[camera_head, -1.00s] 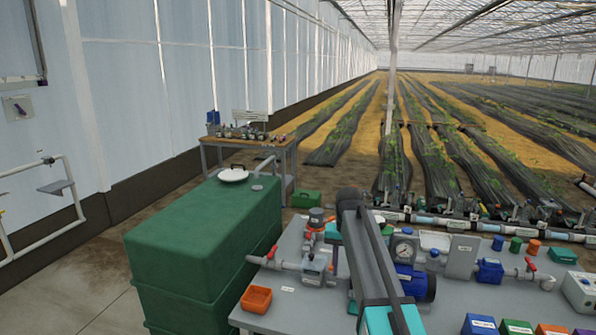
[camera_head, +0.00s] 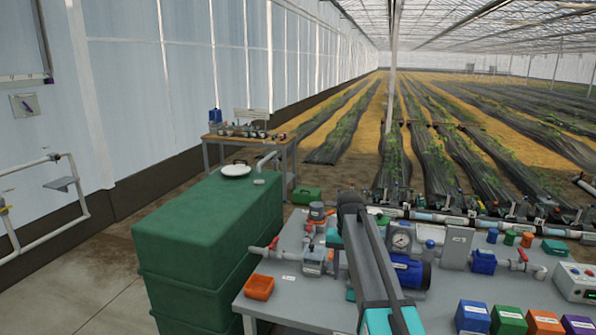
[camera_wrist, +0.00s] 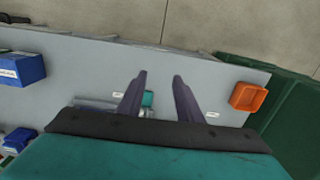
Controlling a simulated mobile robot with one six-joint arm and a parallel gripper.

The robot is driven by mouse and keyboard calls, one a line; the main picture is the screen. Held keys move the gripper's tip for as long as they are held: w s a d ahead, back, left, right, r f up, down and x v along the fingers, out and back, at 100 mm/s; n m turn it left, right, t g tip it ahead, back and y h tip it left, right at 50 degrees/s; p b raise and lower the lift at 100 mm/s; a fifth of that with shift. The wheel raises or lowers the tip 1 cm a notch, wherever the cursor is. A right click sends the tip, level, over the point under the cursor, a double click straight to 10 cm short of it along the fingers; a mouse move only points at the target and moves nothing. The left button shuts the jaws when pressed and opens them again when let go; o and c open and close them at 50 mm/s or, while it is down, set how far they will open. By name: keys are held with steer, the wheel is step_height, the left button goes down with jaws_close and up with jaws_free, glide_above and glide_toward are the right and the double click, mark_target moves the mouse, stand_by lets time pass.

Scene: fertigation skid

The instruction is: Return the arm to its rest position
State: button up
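My arm (camera_head: 375,262) shows in the head view as a grey link with teal parts, raised over the grey bench (camera_head: 300,311) and running down to the bottom edge. The gripper end cannot be made out there. In the wrist view my gripper (camera_wrist: 160,76) has two dark fingers standing apart with a gap between them. Nothing is held between them. The grey bench top (camera_wrist: 85,72) lies beyond the fingers, and an orange tray (camera_wrist: 247,97) is to their right, apart from them.
A green tank (camera_head: 205,240) stands left of the bench. The bench carries pipes with red valve handles, a gauge (camera_head: 401,241), a blue pump (camera_head: 412,272), several coloured boxes and a control box (camera_head: 577,282). A wooden table (camera_head: 245,142) stands behind. Bare floor lies front left.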

steer(key=s+d+f+g+b, duration=0.1)
steer(key=s+f+g+b, duration=0.1)
steer(key=s+f, duration=0.75)
steer(key=s+f+g+b, duration=0.1)
steer(key=s+f, duration=0.3)
steer(key=f, duration=1)
steer(key=s+d+f+g+b, duration=0.15)
steer(key=s+f, duration=0.45)
steer(key=f, duration=0.6)
steer(key=s+f+n+b, duration=0.1)
steer(key=s+f, duration=0.5)
steer(key=s, duration=0.4)
steer(key=s+f+n+b, duration=0.1)
steer(key=s+f, duration=0.5)
steer(key=s, duration=0.4)
steer(key=s+f+n+g+b, duration=0.1)
steer(key=s+f, duration=0.5)
steer(key=s, duration=0.5)
steer(key=shift+a, duration=0.25)
